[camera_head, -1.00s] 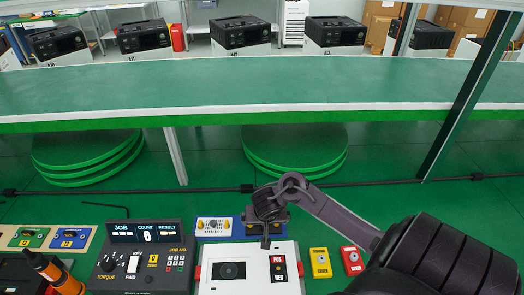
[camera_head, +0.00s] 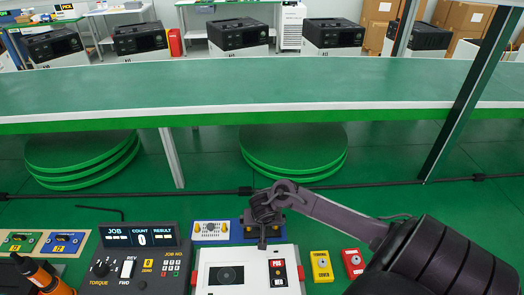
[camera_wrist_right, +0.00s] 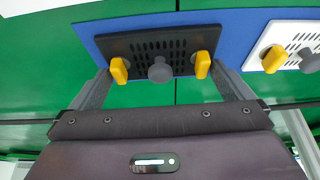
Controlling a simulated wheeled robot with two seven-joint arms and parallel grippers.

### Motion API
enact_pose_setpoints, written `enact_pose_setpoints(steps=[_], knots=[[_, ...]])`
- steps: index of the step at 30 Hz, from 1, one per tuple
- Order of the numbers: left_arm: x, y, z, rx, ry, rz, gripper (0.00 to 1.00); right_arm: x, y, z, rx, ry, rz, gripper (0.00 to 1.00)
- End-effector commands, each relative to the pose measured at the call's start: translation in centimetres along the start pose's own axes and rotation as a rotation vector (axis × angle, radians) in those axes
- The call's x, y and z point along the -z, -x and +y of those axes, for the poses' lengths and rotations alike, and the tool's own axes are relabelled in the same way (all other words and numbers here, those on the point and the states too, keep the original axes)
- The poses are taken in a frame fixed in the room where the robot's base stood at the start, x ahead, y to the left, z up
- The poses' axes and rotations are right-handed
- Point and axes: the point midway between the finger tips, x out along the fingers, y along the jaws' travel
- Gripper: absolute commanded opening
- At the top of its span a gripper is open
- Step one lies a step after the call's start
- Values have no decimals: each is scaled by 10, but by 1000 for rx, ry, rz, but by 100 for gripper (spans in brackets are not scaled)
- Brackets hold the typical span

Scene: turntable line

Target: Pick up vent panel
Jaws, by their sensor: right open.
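A black vent panel (camera_wrist_right: 145,45) with slots, two yellow tabs and a grey centre knob lies on a blue board (camera_wrist_right: 90,25) in the right wrist view. A white vent panel (camera_wrist_right: 300,35) of like form lies to its right; it also shows in the head view (camera_head: 211,228). My right gripper (camera_wrist_right: 161,78) is open, with its fingers reaching toward the left and right sides of the black panel; contact cannot be told. In the head view my right gripper (camera_head: 263,222) covers most of the black panel. My left gripper is not in view.
A white box with a dark screen (camera_head: 226,274) stands just in front of the blue board. A black control panel (camera_head: 140,258) is to its left, yellow (camera_head: 320,266) and red (camera_head: 353,263) switches to its right.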

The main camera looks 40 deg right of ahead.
Motion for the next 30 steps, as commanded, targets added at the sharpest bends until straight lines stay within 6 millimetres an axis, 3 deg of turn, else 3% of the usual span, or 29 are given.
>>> enact_pose_setpoints(steps=[2,9,17,30], knots=[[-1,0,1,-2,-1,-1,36,0,0,0,0,0,0,97],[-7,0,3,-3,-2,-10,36,0,1,0,0,0,0,68],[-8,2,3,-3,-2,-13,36,2,5,-1,1,-1,0,68],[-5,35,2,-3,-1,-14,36,33,79,-1,3,-2,-1,68]])
